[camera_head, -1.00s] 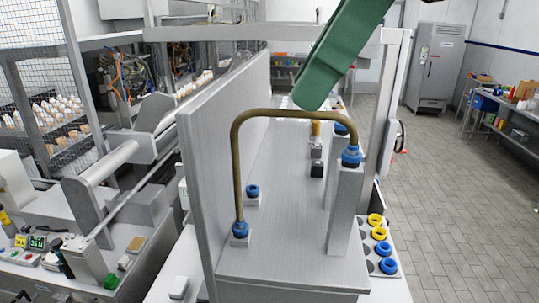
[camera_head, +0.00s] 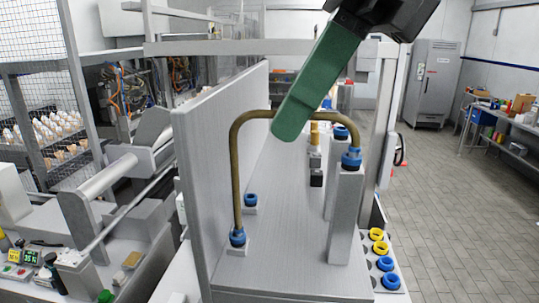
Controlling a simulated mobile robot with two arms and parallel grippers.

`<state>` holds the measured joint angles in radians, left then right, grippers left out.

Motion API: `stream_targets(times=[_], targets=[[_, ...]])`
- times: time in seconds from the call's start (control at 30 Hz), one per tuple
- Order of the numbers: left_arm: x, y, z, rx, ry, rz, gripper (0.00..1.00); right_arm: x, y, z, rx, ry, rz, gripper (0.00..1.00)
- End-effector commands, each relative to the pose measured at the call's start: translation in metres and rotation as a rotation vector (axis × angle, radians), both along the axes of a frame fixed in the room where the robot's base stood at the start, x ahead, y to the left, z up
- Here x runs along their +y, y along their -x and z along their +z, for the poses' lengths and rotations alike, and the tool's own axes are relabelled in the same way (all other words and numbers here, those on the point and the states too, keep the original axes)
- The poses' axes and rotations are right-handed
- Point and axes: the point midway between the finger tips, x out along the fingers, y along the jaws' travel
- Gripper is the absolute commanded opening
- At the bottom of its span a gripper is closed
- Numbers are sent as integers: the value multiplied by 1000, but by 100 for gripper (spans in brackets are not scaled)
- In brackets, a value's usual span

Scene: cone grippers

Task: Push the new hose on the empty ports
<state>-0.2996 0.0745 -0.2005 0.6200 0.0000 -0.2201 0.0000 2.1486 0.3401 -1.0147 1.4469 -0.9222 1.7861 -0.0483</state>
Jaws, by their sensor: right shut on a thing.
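The hose (camera_head: 236,180) is a brown bent tube. Its left end stands at a blue collar (camera_head: 237,237) on a low grey block, and its right end at a blue collar (camera_head: 351,158) on a tall grey post. How deep the ends sit cannot be told. Behind are two more blue port rings, one low (camera_head: 250,200) and one high (camera_head: 341,132), with no tube showing in them. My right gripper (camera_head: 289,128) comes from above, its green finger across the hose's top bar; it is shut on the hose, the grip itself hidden. My left gripper is out of view.
A grey upright panel (camera_head: 222,150) stands close left of the hose. A tray at the lower right holds yellow rings (camera_head: 378,234) and blue rings (camera_head: 386,264). Small fittings (camera_head: 317,178) stand behind the hose. The floor at right is clear.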

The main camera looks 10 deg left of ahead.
Motion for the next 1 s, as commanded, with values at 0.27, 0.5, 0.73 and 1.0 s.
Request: stream_targets(times=[0.27, 0.5, 0.73, 1.0], targets=[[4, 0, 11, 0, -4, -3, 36, 0, 0, 11, 0, 1, 0, 0], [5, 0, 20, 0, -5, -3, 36, 0, 0, 21, 0, 1, 0, 0], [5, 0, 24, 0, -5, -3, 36, 0, 0, 28, 0, 1, 0, 0], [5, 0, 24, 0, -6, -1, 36, 0, 0, 39, 0, 0, -1, 0]])
